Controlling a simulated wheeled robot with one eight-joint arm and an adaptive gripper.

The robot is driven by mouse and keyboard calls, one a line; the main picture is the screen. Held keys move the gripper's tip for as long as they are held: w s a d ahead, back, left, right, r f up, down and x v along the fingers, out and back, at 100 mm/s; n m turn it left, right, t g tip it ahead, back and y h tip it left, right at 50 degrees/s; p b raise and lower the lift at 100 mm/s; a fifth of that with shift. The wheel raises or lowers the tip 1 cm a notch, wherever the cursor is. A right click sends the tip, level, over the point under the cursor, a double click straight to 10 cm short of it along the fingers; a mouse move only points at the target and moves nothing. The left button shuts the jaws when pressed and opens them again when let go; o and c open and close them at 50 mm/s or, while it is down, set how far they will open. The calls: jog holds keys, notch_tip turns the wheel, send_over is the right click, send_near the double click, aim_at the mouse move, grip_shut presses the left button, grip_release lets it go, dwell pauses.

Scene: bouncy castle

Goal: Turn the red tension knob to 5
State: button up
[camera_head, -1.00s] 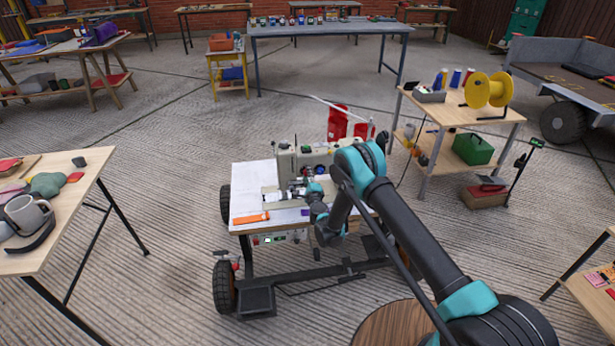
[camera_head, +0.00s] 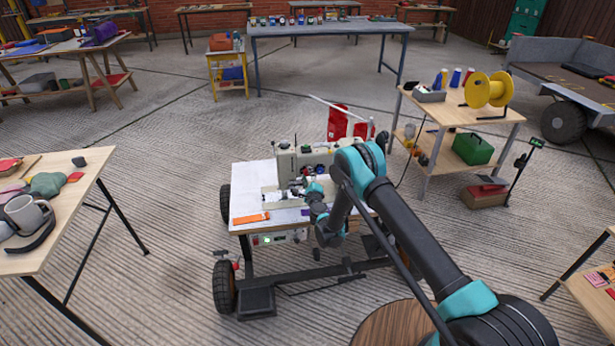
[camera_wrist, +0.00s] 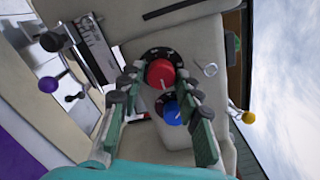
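The red tension knob (camera_wrist: 160,74) sits on a black dial on the sewing machine's pale body, with a light mark on its face. A blue knob (camera_wrist: 171,113) on its own dark dial is just beside it, nearer my gripper. My gripper (camera_wrist: 161,82) is open in the wrist view, its green-padded fingers spread on either side of the knobs. The fingertips reach about level with the red knob in the picture; contact cannot be told. In the head view the sewing machine (camera_head: 292,163) stands on a wheeled cart, and my arm hides the knobs and the fingers. The dial numbers are too small to read.
On the cart top (camera_head: 247,187) lies an orange strip (camera_head: 252,218). A wooden side table (camera_head: 452,108) stands right of the cart.

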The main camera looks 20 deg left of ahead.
jog(key=shift+o, duration=0.9)
jog(key=shift+r, duration=0.2)
notch_tip(320, 180, up, 10)
jog(key=shift+f, duration=0.15)
